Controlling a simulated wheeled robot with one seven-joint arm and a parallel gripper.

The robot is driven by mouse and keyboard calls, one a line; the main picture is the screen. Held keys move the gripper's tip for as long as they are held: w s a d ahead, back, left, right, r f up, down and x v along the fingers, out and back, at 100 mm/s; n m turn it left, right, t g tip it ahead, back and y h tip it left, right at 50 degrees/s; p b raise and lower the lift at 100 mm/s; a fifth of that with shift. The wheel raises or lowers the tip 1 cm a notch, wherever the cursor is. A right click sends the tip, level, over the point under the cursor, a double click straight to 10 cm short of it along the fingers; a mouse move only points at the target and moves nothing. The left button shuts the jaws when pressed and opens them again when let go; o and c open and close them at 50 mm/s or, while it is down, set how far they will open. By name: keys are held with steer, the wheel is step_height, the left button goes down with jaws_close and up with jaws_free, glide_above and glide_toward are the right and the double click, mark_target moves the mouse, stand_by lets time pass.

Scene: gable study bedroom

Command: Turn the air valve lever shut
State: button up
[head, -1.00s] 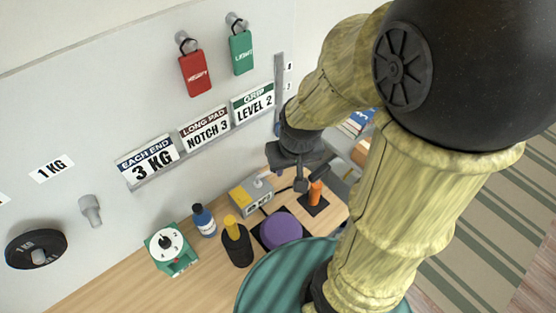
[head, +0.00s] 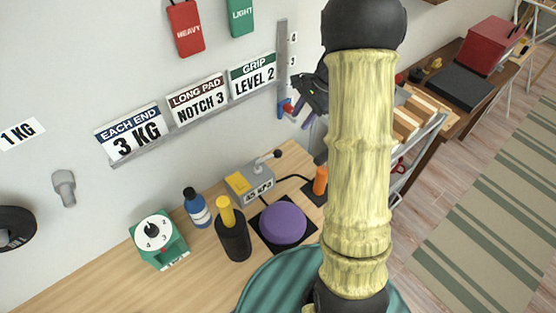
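A grey box marked 45 KPA (head: 257,190) stands on the wooden desk, with a yellow block on its left part. A lever with a dark ball end (head: 276,154) sticks out from its back right, pointing right; I take it as the air valve lever. My gripper (head: 301,115) is up near the wall, well above and to the right of the lever and apart from it. Its two fingers look spread, with nothing visible between them. My arm fills the right middle of the view and hides part of the desk behind it.
A purple round pad (head: 283,223), a black holder with a yellow handle (head: 233,233), an orange handle (head: 320,180), a blue bottle (head: 196,207) and a green dial (head: 155,238) crowd the desk near the box. A vertical scale (head: 282,60) is on the wall beside my gripper.

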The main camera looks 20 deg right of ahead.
mark_target(276, 152)
steer(key=shift+w+d+f+m, duration=0.4)
steer(key=shift+w+d+m, duration=0.1)
steer(key=shift+w, duration=0.25)
steer(key=shift+f, duration=0.1)
steer(key=x, duration=1.1)
steer(key=p+x, duration=0.1)
steer(key=x, duration=0.5)
steer(key=shift+w+a, duration=0.15)
steer(key=shift+a, duration=0.3)
jaws_close()
